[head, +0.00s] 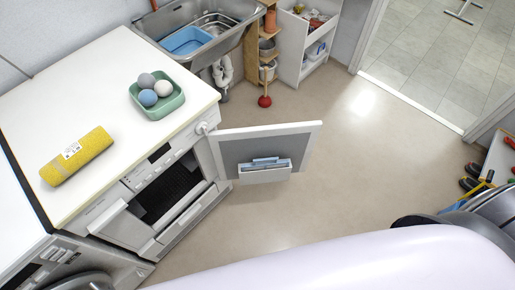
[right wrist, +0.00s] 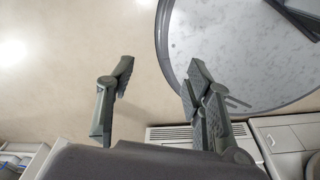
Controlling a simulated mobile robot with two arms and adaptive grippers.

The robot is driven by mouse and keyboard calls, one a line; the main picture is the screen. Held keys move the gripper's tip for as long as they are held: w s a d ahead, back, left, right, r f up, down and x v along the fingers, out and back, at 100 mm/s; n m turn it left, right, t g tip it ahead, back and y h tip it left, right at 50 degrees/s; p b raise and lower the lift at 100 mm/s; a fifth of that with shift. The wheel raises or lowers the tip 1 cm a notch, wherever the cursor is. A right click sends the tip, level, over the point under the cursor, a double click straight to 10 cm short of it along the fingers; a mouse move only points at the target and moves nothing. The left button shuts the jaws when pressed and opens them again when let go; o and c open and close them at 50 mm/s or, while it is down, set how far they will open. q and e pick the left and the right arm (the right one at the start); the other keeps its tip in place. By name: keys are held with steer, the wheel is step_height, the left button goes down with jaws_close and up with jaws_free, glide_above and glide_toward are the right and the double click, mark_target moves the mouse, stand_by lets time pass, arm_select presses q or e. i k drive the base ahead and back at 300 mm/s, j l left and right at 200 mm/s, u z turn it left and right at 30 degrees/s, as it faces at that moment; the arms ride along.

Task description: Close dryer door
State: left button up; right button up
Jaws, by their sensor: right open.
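The dryer (head: 175,222) stands under the white counter at the left in the head view. Its door (head: 310,148) is swung wide open, sticking out to the right over the floor, and I see its grey inner face with a light compartment on it. The dark opening of the dryer is uncovered. In the right wrist view my right gripper (right wrist: 160,66) is open, with nothing between its fingers and pale floor behind it. I cannot identify the door in that view. My left gripper is not in view.
A yellow roll (head: 78,157) and a green tray (head: 158,108) with balls lie on the counter (head: 112,75). A sink (head: 205,12), a plunger (head: 265,100) and shelves stand at the back. Floor right of the door is clear. A large round grey-rimmed object (right wrist: 245,50) fills the wrist view's upper right.

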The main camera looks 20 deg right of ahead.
mark_target(231, 148)
steer(key=i+l+u, duration=0.25)
steer(key=l+u, duration=0.25)
steer(key=l, duration=0.25)
steer(key=i+l+u, duration=0.1)
steer(key=l+u, duration=0.35)
steer(key=l, duration=0.35)
steer(key=l+u, duration=0.5)
steer(key=l, duration=0.35)
steer(key=l+u, duration=0.25)
steer(key=l, duration=0.15)
steer(key=l+u, duration=0.25)
steer(key=l, duration=0.15)
steer(key=k+l+u, duration=0.1)
steer(key=l+u, duration=0.15)
steer(key=l, duration=0.15)
steer(key=k+l+u, duration=0.1)
steer(key=l+u, duration=0.15)
steer(key=l, duration=0.15)
steer(key=k+l+u, duration=0.15)
steer(key=l+u, duration=0.15)
steer(key=k+l+u, duration=0.25)
steer(key=l, duration=0.15)
steer(key=k+l+u, duration=0.1)
steer(key=l+u, duration=0.15)
steer(key=k+l+u, duration=0.35)
steer(key=k+l, duration=0.2)
steer(key=k, duration=0.2)
